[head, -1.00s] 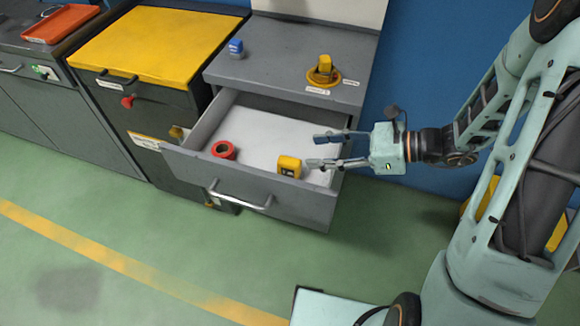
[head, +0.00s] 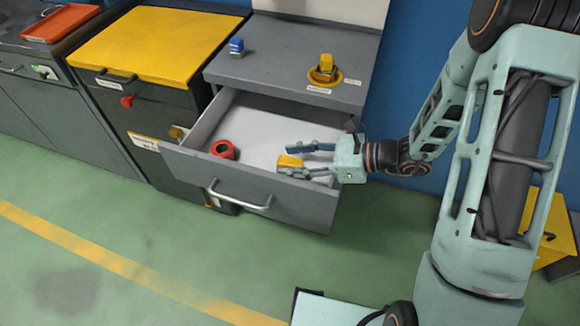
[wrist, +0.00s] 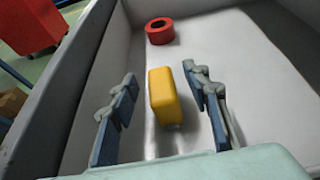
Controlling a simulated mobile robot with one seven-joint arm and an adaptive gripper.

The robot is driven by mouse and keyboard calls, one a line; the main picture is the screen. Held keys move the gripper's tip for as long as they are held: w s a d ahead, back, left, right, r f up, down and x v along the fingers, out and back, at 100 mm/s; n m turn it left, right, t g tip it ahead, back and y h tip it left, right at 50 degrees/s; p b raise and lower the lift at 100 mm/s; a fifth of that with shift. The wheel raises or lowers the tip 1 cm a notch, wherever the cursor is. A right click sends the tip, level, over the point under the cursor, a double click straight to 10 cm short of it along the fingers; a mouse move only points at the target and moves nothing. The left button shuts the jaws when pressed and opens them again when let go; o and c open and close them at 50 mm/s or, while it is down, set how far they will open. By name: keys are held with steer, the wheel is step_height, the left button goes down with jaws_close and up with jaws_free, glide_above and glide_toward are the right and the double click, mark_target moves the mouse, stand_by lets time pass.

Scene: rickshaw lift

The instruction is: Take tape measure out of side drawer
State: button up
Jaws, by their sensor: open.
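The side drawer (head: 247,188) is pulled open, with a white inner floor and a metal bar handle. A yellow block-shaped thing, which looks like the tape measure (head: 289,161), lies in the drawer near its front wall. My gripper (head: 296,161) is open over the drawer, and one finger partly hides the yellow thing in the head view. In the wrist view the yellow tape measure (wrist: 163,97) lies ahead between the two open fingers, with gaps on both sides. Neither finger visibly touches it.
A red ring-shaped roll (head: 223,149) lies to the left in the drawer. On the grey cabinet top (head: 285,60) stand a blue item (head: 236,47) and a yellow item on a round base (head: 325,70). The drawer's front wall rises beside my gripper.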

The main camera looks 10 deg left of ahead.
jaws_close()
steer(key=shift+r, duration=0.1)
